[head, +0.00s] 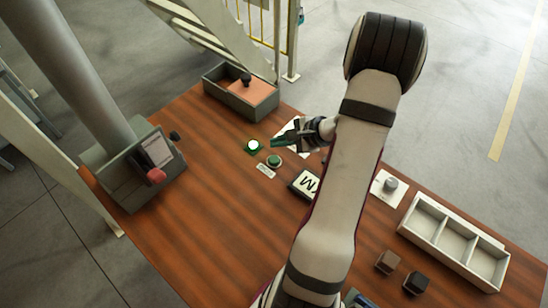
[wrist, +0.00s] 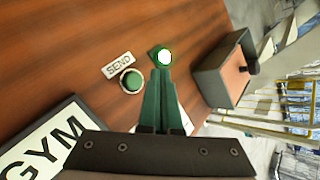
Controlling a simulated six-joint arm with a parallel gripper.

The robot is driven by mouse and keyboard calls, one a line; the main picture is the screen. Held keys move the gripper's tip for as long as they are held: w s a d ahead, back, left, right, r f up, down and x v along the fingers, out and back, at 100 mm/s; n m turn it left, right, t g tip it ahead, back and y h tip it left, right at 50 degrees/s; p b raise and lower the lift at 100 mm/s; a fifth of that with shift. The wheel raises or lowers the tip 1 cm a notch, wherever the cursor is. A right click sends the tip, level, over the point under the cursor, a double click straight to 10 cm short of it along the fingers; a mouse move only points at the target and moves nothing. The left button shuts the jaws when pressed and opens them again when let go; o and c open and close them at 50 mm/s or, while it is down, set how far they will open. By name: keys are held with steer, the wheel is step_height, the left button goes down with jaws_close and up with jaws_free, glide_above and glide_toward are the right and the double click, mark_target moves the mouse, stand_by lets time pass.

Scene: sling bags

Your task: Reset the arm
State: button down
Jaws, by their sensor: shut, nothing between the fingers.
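My gripper (head: 280,140) is over the middle of the table in the head view, with its slim green fingers pointing left. In the wrist view my gripper (wrist: 162,76) shows its fingers closed together with nothing between them. The fingertips appear just in front of a small lit lamp on a green base (wrist: 165,57), which in the head view (head: 253,146) lies left of the tips. I cannot tell how high the fingers are above the table. My arm hides part of the table's middle.
A green button (head: 273,161) sits by a SEND label (head: 265,171). A GYM sign (wrist: 48,138) lies nearby. A grey box (head: 240,95) with a black knob stands at the back. A white compartment tray (head: 455,241) and small dark blocks (head: 416,282) are right. A red-knobbed device (head: 152,165) stands left.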

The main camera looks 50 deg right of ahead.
steer(key=shift+r, duration=0.5)
steer(key=shift+a, duration=0.1)
steer(key=a+r+n+g+y, duration=0.1)
steer(key=a+r+n+g, duration=0.2)
steer(key=a, duration=0.5)
steer(key=w+a+r+n+y, duration=0.1)
steer(key=a+r+n+y, duration=0.1)
steer(key=a+r+n, duration=0.35)
steer(key=a+r+n+g+y, duration=0.1)
steer(key=a+r+n+g, duration=0.1)
steer(key=a, duration=0.8)
steer(key=s+a+r+n+g+h, duration=0.1)
steer(key=s+a+n+g+h, duration=0.1)
steer(key=s+a+n, duration=0.2)
steer(key=s+a+r+n+g+h, duration=0.2)
steer(key=s+a+n, duration=0.2)
steer(key=s, duration=0.7)
steer(key=shift+s+a, duration=0.3)
steer(key=shift+a, duration=0.1)
steer(key=shift+n, duration=0.25)
